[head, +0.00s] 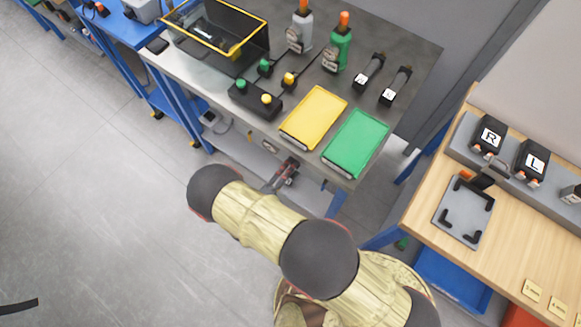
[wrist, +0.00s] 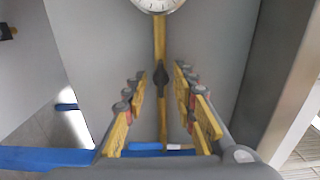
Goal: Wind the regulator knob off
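In the wrist view my gripper (wrist: 160,88) is open, its yellow-padded fingers apart on either side of a yellow rod with a dark bulge (wrist: 160,75) in its middle. I cannot tell whether this bulge is the regulator knob or whether a finger touches it. A white round dial (wrist: 158,4) sits above the rod, cut off by the top edge.
The grey bench (head: 400,50) holds a yellow tray (head: 313,117), a green tray (head: 356,142), a black button box (head: 254,100) and grey and green orange-topped bottles with gauges. A wooden bench (head: 420,212) stands at right. The floor at left is clear. Blue bench legs stand near my arm.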

